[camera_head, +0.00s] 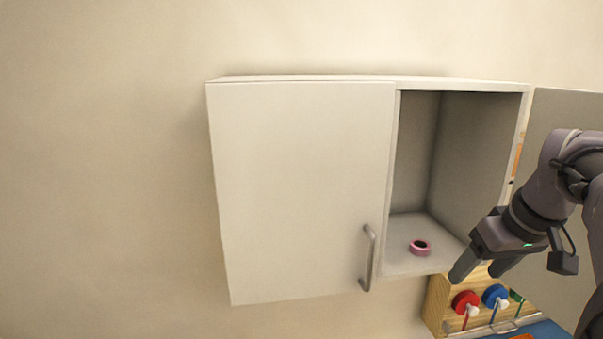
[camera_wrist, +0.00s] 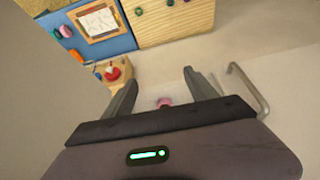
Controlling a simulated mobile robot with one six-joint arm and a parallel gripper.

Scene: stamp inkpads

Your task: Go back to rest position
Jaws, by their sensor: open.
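My gripper (camera_head: 478,273) is open and empty, in front of the lower right part of a white wall cabinet (camera_head: 300,190). The right compartment of the cabinet is open, and its door (camera_head: 565,115) is swung out to the right, partly hidden behind my arm. A pink ring-shaped object (camera_head: 420,247) lies on the compartment floor, left of my gripper and apart from it. In the wrist view the open fingers (camera_wrist: 160,82) have nothing gripped between them. The pink object (camera_wrist: 164,102) shows beyond them, partly hidden by the gripper body.
The left cabinet door is shut, with a metal handle (camera_head: 368,258). Below the cabinet, a wooden rack (camera_head: 436,303) holds a red round item (camera_head: 464,301) and a blue round item (camera_head: 494,295). A blue board (camera_wrist: 105,45) with a framed picture shows in the wrist view. The wall area at left is clear.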

